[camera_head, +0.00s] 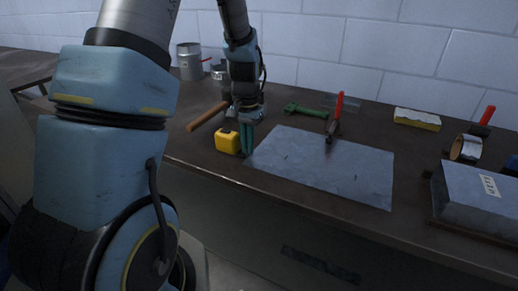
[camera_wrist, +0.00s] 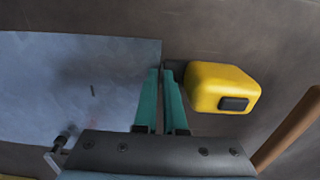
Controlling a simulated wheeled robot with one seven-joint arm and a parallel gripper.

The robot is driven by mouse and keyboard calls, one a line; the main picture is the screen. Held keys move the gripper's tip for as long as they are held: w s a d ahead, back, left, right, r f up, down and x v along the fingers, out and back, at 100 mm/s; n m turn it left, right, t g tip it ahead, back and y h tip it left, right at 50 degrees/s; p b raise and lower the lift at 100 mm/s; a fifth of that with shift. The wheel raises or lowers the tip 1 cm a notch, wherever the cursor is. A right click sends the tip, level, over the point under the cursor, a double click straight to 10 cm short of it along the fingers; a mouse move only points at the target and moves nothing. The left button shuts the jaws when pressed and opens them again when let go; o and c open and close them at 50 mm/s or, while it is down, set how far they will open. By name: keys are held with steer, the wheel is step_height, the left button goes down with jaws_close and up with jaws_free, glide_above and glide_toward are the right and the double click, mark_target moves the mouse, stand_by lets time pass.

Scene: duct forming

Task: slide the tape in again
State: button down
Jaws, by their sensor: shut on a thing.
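A yellow tape measure (camera_head: 228,141) sits on the dark bench at the left end of a grey metal sheet. In the wrist view the tape measure (camera_wrist: 222,87) lies just right of my teal fingers, its dark button facing up. My gripper (camera_head: 247,152) points down at bench height between the tape measure and the sheet's edge; its fingertips (camera_wrist: 163,72) are close together in the wrist view. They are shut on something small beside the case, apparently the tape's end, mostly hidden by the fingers. I cannot tell how much tape is out.
The metal sheet (camera_head: 330,165) lies flat, with red-handled snips (camera_head: 335,115) at its back edge. A wooden-handled tool (camera_head: 207,116) lies behind the tape measure.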

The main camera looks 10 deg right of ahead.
steer(key=shift+w+a, duration=0.15)
steer(key=shift+w, duration=0.05)
steer(key=c, duration=1)
jaws_free()
step_height(320, 180, up, 11)
steer(key=shift+f+b, duration=0.1)
steer(key=shift+b, duration=0.8)
steer(key=s+a+f+n, duration=0.1)
steer(key=s+a+n, duration=0.1)
steer(key=a, duration=0.3)
steer(key=s+a+f+n+t, duration=0.1)
steer(key=s+a+n, duration=0.1)
steer(key=s+a, duration=0.3)
steer(key=s+a+f+n, duration=0.2)
steer(key=s+a, duration=0.2)
steer(key=a, duration=0.3)
steer(key=shift+a+n+t, duration=0.2)
steer(key=shift+n+t, duration=0.1)
